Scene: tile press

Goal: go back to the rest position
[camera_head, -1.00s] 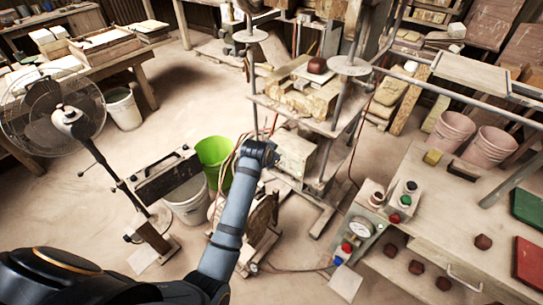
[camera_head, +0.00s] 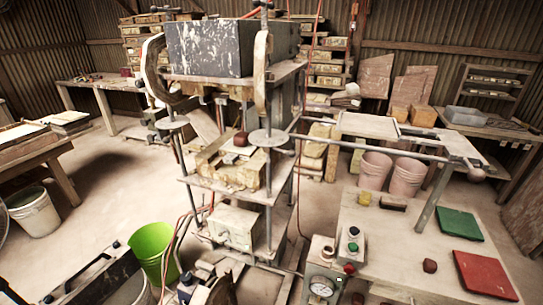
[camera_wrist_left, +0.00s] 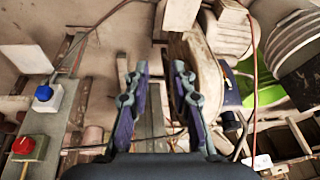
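My left gripper (camera_wrist_left: 158,78) shows in the left wrist view with its two fingers apart and nothing between them. It hangs over the cluttered floor area beside the press, between a wooden disc (camera_wrist_left: 200,70) and a grey box with a blue button (camera_wrist_left: 45,94) and a red button (camera_wrist_left: 23,145). I cannot make out this gripper in the head view. My right gripper is in neither view. The tile press (camera_head: 225,48) stands in the middle of the head view, with a brown clay lump (camera_head: 241,139) on its wooden mould (camera_head: 228,170).
A workbench (camera_head: 390,235) at right carries a green tile (camera_head: 459,223), a red tile (camera_head: 485,274) and a button box (camera_head: 351,247). A green bucket (camera_head: 151,245) and a white bucket (camera_head: 35,214) stand on the floor. Open floor (camera_head: 115,175) lies left of the press.

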